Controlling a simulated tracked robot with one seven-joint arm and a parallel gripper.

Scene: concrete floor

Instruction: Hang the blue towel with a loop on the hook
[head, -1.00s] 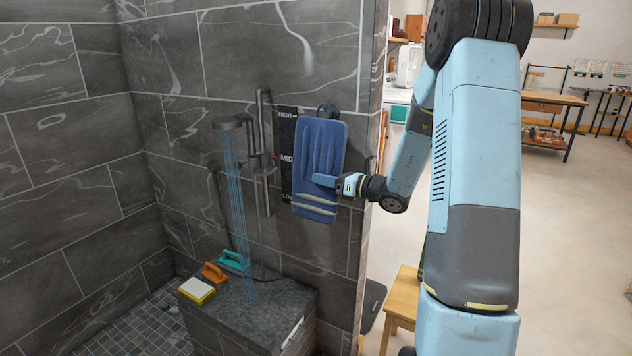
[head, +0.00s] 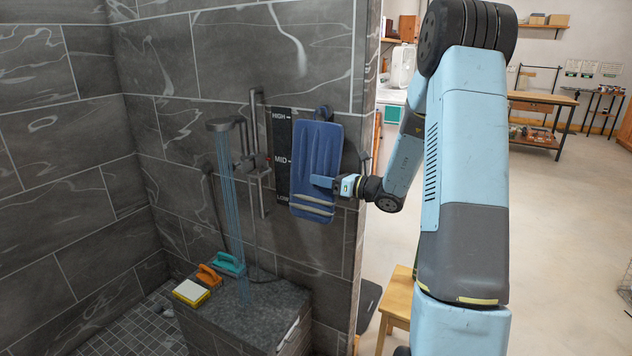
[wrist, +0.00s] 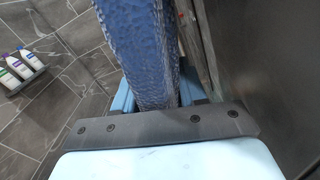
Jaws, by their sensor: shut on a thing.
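The blue towel (head: 318,155) with pale stripes near its bottom hangs upright in front of the tiled wall, beside the black height sign. My gripper (head: 322,182) is at the towel's lower middle in the head view, reaching in from the right. In the wrist view the towel (wrist: 140,50) runs between my gripper's fingers (wrist: 150,103), which are shut on it. A dark hook (head: 324,113) shows at the towel's top edge. I cannot tell whether the loop is around the hook, as the top is small and partly hidden.
A shower head (head: 222,125) pours water onto a stone bench (head: 250,312) at left. Orange (head: 208,275) and teal (head: 230,263) handled tools and a yellow-white sponge (head: 190,293) lie there. A wooden stool (head: 398,298) stands right of the wall edge. Bottles (wrist: 22,65) show in the wrist view.

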